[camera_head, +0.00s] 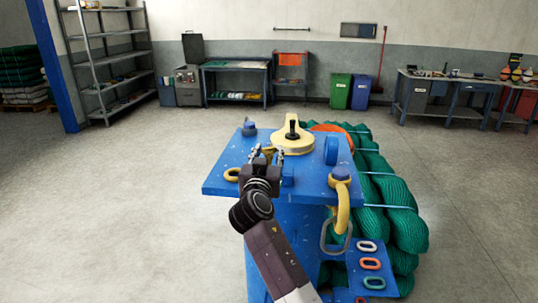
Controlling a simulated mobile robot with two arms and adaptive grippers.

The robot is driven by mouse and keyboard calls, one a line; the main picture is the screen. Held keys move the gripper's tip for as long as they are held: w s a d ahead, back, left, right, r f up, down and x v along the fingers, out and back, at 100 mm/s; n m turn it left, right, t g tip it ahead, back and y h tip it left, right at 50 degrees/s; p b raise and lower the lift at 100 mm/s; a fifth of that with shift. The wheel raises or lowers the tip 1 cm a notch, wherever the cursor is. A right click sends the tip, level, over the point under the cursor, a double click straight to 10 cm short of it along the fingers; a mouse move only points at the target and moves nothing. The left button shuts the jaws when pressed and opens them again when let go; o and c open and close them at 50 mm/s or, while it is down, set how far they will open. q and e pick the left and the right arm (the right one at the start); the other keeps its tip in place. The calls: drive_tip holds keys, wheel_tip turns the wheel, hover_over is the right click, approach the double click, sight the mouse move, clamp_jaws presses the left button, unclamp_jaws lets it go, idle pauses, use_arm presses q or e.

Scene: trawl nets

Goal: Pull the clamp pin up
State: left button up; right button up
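A blue table-like stand (222,172) stands in front of me in the head view. A cream-yellow round fitting (292,146) sits on its top, with a black upright piece (292,127) at its middle. I cannot tell for certain which part is the clamp pin. My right gripper (267,154) is over the stand's top, its fingers pointing away from me. The fingers are apart, to the near left of the cream fitting. Something small and yellowish shows between them, but I cannot tell whether it is touched. My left gripper is not in view.
A yellow ring (232,174), a blue knob (249,128), an upright blue disc (331,150) and a yellow hook (342,200) with a hanging grey link are on the stand. Green bundled nets (400,215) lie close at its right. The floor at left is clear.

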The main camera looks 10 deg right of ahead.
wheel_tip(320, 180, up, 10)
idle(0.6)
